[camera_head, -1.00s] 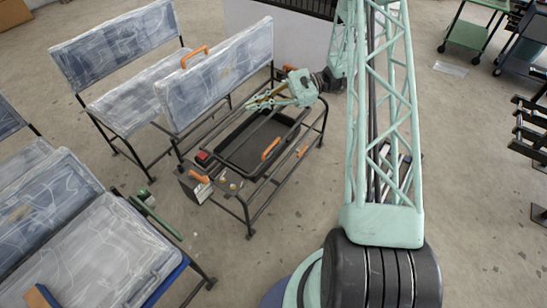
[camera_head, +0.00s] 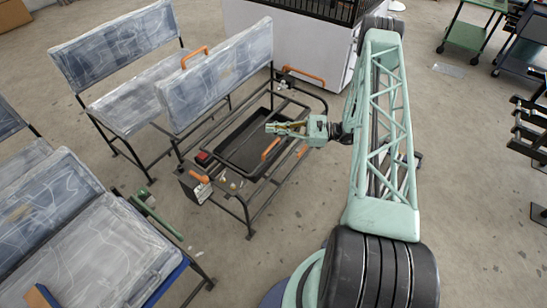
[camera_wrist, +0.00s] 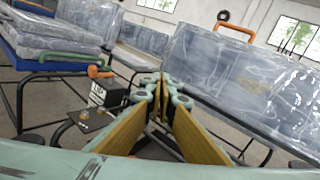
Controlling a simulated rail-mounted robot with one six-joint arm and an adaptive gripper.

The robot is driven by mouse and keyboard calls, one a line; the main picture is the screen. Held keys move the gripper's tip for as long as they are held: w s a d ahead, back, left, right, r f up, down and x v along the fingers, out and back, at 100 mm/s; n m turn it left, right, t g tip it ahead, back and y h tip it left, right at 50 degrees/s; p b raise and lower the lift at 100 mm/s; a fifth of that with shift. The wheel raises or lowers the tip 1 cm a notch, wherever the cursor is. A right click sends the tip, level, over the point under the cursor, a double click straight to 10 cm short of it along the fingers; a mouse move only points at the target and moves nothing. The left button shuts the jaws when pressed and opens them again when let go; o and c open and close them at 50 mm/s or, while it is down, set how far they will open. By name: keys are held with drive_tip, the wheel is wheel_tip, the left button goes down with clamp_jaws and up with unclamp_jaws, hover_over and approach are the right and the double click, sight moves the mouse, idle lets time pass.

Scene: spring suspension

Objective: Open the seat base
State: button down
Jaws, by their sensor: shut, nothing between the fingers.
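The bench seat in the middle has a plastic-wrapped panel (camera_head: 222,75) standing upright with an orange handle (camera_head: 193,57) on its top edge. The panel and handle also show at the right of the wrist view (camera_wrist: 240,85). Below it, the black metal seat base frame (camera_head: 258,205) is uncovered and holds a dark tray (camera_head: 240,150). An orange handle (camera_head: 270,149) lies across the tray area. My gripper (camera_head: 270,128) is shut and empty above the tray, pointing left. In the wrist view its yellow-faced fingers (camera_wrist: 160,88) meet at the tips.
Another orange handle (camera_head: 305,75) sits at the frame's far end, and one (camera_head: 199,176) at its near left corner beside a small box (camera_head: 193,188). Other wrapped seats (camera_head: 110,250) stand at left. A white cabinet (camera_head: 290,40) stands behind.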

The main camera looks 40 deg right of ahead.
drive_tip(key=s+d+f+m+t+h, duration=0.2)
drive_tip(key=s+f+m, duration=0.1)
drive_tip(key=f, duration=0.6)
drive_tip(key=s+d+f+m+t+h, duration=0.2)
drive_tip(key=s+f+m+t+h, duration=0.1)
drive_tip(key=f, duration=0.5)
drive_tip(key=s+d+f+m+t+h, duration=0.2)
drive_tip(key=s+f+m+t, duration=0.1)
drive_tip(key=f, duration=0.6)
drive_tip(key=shift+s+f+h, duration=0.3)
drive_tip(key=shift+s, duration=0.45)
drive_tip(key=shift+w+b, duration=0.1)
drive_tip(key=shift+b, duration=0.2)
drive_tip(key=r+b+x, duration=0.2)
drive_tip(key=x, duration=1)
drive_tip(key=shift+r, duration=0.5)
drive_tip(key=shift+d+r, duration=0.1)
drive_tip(key=shift+r, duration=0.15)
drive_tip(key=shift+w+r+g+p, duration=0.15)
drive_tip(key=shift+r+g+p, duration=0.3)
drive_tip(key=shift+r, duration=0.1)
